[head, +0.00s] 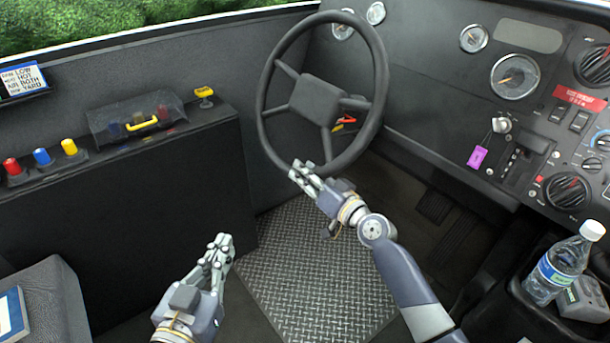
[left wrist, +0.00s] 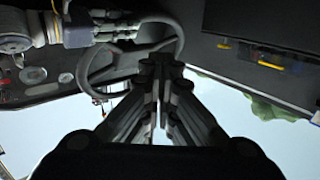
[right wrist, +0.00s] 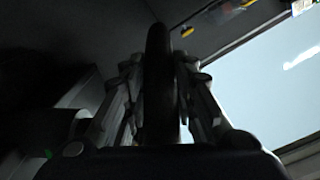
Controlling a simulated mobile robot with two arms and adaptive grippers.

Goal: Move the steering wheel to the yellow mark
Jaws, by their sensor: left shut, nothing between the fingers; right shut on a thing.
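The black steering wheel (head: 375,85) stands in the middle of the head view, with several spokes and a square hub (head: 316,100). My right gripper (head: 300,170) is shut on the lower rim of the wheel. In the right wrist view the dark rim (right wrist: 162,85) runs between the fingers. My left gripper (head: 222,243) is shut and empty, low and to the left, apart from the wheel. In the left wrist view its fingers (left wrist: 160,75) are together, with the wheel (left wrist: 95,70) behind them. I cannot make out a yellow mark on the wheel.
A black side console (head: 110,200) at left carries red, blue and yellow knobs (head: 42,158), a covered box with a yellow handle (head: 142,124) and a yellow switch (head: 204,92). The dashboard (head: 430,75) is right, with a bottle (head: 560,265) below. The tread-plate floor (head: 310,270) is clear.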

